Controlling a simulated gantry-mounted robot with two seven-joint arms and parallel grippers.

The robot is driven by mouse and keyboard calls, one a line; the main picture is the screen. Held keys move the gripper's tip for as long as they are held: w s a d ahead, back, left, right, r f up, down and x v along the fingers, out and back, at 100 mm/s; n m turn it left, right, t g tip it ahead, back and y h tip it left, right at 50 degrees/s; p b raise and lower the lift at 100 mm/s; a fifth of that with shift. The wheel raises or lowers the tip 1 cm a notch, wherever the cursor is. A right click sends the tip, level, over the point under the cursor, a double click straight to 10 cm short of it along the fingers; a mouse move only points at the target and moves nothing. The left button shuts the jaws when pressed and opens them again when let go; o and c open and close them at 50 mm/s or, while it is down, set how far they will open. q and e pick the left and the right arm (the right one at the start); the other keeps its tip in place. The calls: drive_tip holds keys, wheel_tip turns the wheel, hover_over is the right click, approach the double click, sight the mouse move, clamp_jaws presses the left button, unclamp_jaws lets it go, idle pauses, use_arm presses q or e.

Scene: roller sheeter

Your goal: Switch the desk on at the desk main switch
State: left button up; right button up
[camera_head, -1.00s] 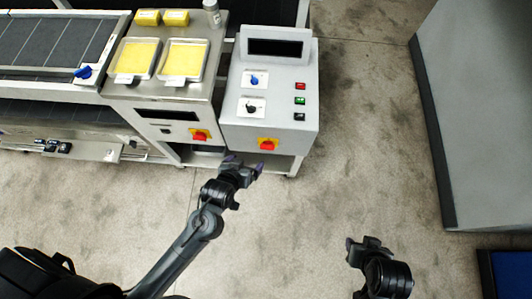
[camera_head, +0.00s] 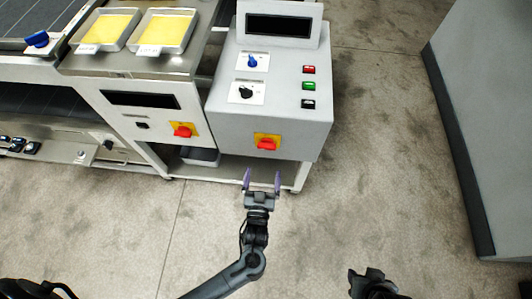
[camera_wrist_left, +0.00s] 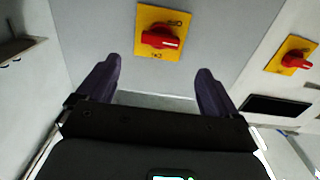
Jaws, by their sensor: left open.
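The desk main switch (camera_head: 266,143) is a red rotary handle on a yellow plate, low on the front of the grey control desk (camera_head: 225,115). In the left wrist view the switch (camera_wrist_left: 158,40) is just beyond the fingertips, roughly centred between them, its red handle lying about crosswise. My left gripper (camera_head: 262,178) is open and empty, its purple fingers pointing at the desk front, apart from the switch. The left gripper (camera_wrist_left: 158,75) also shows in its wrist view. My right gripper (camera_head: 366,278) is low at the bottom edge, away from the desk; its jaws are unclear.
A similar red switch on yellow (camera_head: 183,131) is on the neighbouring cabinet; it shows in the wrist view too (camera_wrist_left: 297,60). The desk top has a dark screen (camera_head: 278,26), two knobs and several buttons. Open floor (camera_head: 385,150) lies right of the desk, before a grey block (camera_head: 490,110).

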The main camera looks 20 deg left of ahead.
sight(266, 149)
use_arm(q)
drive_tip(key=b+x, duration=0.2)
drive_tip(key=x, duration=0.8)
drive_tip(key=shift+w, duration=0.1)
